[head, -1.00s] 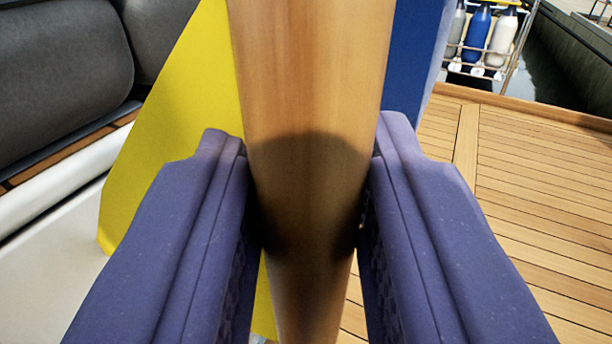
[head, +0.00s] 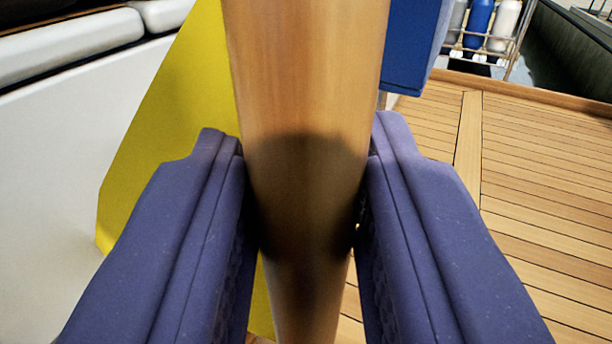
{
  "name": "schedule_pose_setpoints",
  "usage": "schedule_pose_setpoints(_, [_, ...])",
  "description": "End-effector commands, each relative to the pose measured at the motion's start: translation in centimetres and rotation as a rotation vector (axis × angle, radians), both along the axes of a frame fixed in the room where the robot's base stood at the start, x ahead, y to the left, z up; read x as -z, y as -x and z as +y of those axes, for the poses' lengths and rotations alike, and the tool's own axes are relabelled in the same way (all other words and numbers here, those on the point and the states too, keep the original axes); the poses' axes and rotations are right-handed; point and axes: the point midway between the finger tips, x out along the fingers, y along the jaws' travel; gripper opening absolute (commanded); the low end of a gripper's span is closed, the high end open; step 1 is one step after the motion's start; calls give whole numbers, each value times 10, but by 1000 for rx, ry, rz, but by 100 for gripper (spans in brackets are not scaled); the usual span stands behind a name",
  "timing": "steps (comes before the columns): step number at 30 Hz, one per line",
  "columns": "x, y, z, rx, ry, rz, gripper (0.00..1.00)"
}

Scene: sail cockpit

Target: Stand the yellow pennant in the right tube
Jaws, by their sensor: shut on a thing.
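My gripper (head: 305,215) is shut on the wooden pole of the yellow pennant (head: 303,70). The pole runs from top to bottom of the picture between the two purple-blue fingers. The yellow cloth (head: 165,130) spreads out to the left behind the pole and the left finger. Both ends of the pole are out of view. No tube can be made out in this view.
A blue box-like thing (head: 412,45) stands behind the pole at upper right. Teak decking (head: 530,180) lies clear on the right. A white bench side (head: 50,170) with pale cushions (head: 65,50) is on the left. A rack of fenders (head: 480,25) is at the far upper right.

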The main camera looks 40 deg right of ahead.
Motion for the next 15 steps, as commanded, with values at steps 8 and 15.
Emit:
schedule_pose_setpoints(8, [1,0,0,0,1,-1,0])
schedule_pose_setpoints(15, [1,0,0,0,1,-1,59])
